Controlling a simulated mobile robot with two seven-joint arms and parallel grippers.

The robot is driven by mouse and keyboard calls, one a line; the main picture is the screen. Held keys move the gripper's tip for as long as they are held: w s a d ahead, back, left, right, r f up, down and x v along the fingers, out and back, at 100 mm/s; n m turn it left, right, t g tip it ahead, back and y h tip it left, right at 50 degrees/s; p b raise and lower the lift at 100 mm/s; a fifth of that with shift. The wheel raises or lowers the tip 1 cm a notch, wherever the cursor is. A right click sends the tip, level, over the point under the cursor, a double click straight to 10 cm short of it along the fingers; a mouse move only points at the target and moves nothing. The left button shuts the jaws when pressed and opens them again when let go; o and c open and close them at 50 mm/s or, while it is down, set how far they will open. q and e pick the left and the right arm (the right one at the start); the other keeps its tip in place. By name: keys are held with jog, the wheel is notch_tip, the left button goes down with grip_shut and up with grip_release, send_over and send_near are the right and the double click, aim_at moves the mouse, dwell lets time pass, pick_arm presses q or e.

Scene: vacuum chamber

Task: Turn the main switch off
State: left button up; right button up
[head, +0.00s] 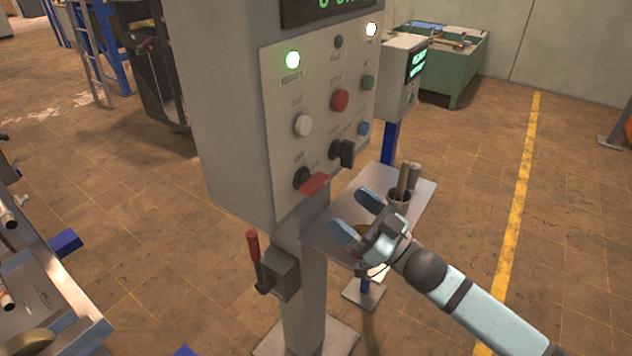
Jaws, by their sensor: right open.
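The grey control cabinet (235,120) stands on a post in the middle of the head view. A rotary switch with a red handle (314,184) sits low on its front panel; the handle points to the right and slightly up. A lever with a red grip (253,247) stands up from a small grey box on the post below. I cannot tell from the labels which one is the main switch. My right gripper (352,213) is open and empty, in front of and to the right of the red-handled switch, apart from it. My left gripper is not in view.
A black rotary knob (342,153), a red button (340,100) and a white button (303,125) are on the same panel. A green lamp (292,60) is lit. A metal shelf (418,207) with a cup of rods (399,198) is behind my right gripper.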

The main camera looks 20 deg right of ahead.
aim_at(321, 187)
jog(key=x, duration=0.8)
jog(key=shift+w+a+p, duration=0.25)
jog(key=shift+p, duration=0.15)
jog(key=c, duration=0.9)
